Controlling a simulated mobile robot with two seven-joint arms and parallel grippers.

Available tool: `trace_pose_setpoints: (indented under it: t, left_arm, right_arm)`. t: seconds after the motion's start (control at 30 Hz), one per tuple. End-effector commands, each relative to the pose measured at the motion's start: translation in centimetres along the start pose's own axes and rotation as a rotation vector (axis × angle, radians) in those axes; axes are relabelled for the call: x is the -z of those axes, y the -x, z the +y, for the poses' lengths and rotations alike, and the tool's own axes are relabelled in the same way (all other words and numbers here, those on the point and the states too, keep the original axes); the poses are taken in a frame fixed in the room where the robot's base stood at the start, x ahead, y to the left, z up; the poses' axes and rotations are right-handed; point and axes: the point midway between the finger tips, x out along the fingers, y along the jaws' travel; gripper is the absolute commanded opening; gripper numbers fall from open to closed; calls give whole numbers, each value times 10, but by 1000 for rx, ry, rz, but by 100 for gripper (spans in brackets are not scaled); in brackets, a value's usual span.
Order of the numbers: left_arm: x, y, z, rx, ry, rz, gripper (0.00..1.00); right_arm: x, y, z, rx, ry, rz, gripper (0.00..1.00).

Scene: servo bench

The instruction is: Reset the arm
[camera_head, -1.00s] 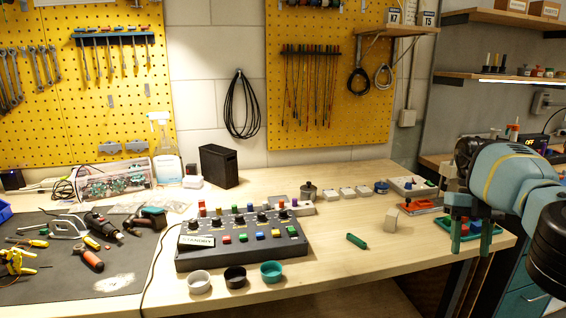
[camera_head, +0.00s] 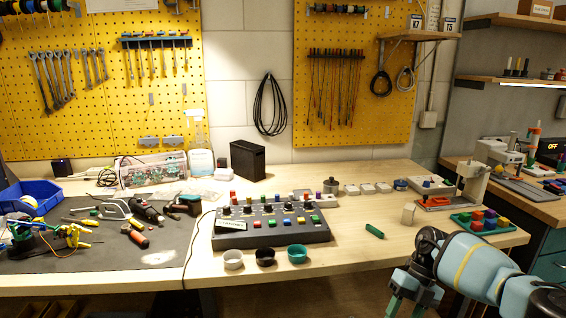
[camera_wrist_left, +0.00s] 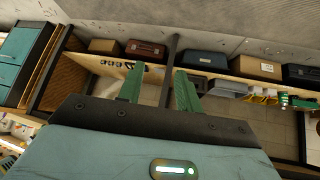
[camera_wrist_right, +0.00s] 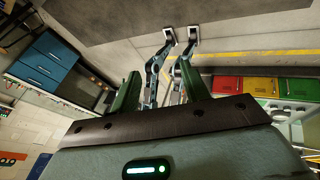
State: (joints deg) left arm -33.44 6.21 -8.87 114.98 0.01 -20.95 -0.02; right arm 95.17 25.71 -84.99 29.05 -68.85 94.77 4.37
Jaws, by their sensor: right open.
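My right arm comes in at the lower right of the head view. Its gripper (camera_head: 411,298) is low, in front of the bench edge, clear of the bench items. In the right wrist view, the right gripper (camera_wrist_right: 160,76) has its green fingers apart with nothing between them. My left arm is outside the head view. In the left wrist view, the left gripper (camera_wrist_left: 158,82) has its green fingers apart and empty, with shelving holding cases beyond them.
The bench (camera_head: 340,262) holds a button box (camera_head: 270,240), three small cups including a teal one (camera_head: 297,254), a green piece (camera_head: 374,231) and a tray of coloured blocks (camera_head: 461,219). A dark mat (camera_head: 90,260) with tools lies at left.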

Motion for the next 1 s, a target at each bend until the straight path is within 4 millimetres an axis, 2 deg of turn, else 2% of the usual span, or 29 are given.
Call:
trace_pose_setpoints:
  t: [0.03, 0.1, 0.2, 0.3, 0.4, 0.53, 0.7, 0.83, 1.0]
  left_arm:
    - [2, 2, 0, 0, 0, 3, 35]
    - [2, 4, 0, 1, 0, 2, 35]
    - [2, 7, 0, 1, 0, -1, 35]
    - [3, 10, 1, 1, 0, -1, 35]
    - [5, 12, 0, 2, -1, 0, 35]
    - [8, 14, 0, 3, -4, 5, 35]
    - [16, 16, -2, 5, -8, 19, 35]
    - [24, 18, -2, 7, -11, 32, 35]
    - [33, 20, -4, 9, -14, 49, 35]
  right_arm:
    - [2, -38, 18, -70, 33, 16, 46]
    - [4, -80, 43, -174, 66, 19, 46]
    - [14, -134, 79, -332, 85, 20, 46]
    - [29, -177, 116, -497, 76, 17, 46]
    - [48, -210, 150, -663, 37, 9, 46]
    - [71, -238, 188, -873, -57, -12, 46]
    - [97, -255, 221, -1125, -249, -49, 46]
    - [113, -258, 230, -1291, -439, -85, 46]
    - [128, -258, 218, -1460, -735, -142, 46]
